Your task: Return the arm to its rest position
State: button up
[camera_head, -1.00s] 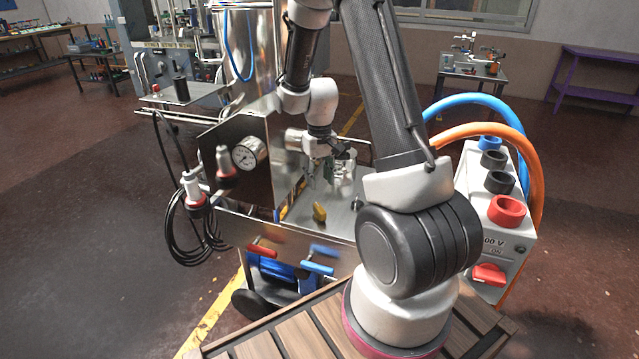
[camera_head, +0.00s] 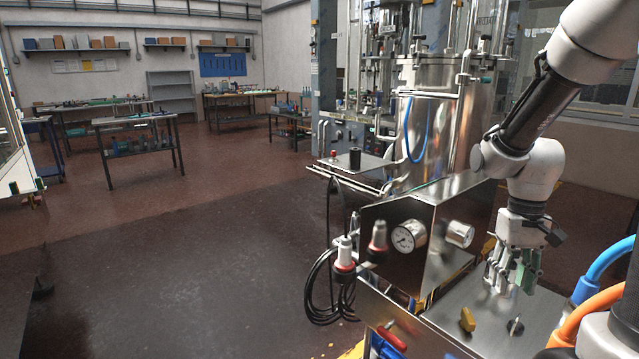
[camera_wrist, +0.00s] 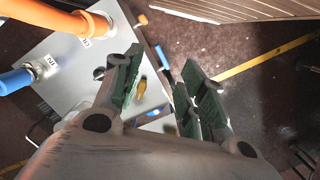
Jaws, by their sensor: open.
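My gripper (camera_head: 514,274) hangs fingers down above the steel deck of the filling machine, at the right of the head view. Its green-padded fingers also show in the wrist view (camera_wrist: 158,92), spread apart with nothing between them. My arm comes in from the upper right, bent at the elbow. The fingertips look close above the deck in the head view, but I cannot tell the exact gap. A yellow knob (camera_head: 467,319) and a black knob (camera_head: 515,326) stand on the deck near the fingers.
A steel panel with a pressure gauge (camera_head: 408,236) stands left of my gripper, with the steel tank (camera_head: 440,120) behind. Blue (camera_head: 603,268) and orange (camera_head: 590,312) hoses curve at the lower right. Open floor (camera_head: 200,260) lies to the left.

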jog(key=s+a+r+t, duration=0.1)
jog(key=s+r+t, duration=0.2)
jog(key=s+r, duration=0.2)
jog(key=s+a+r+n+t, duration=0.1)
jog(key=s+r+t, duration=0.1)
jog(key=s+r, duration=0.3)
notch_tip(320, 180, up, 4)
jog(key=shift+s+a+r+t, duration=0.15)
jog(key=shift+a+t, duration=0.15)
jog(key=shift+t, duration=0.1)
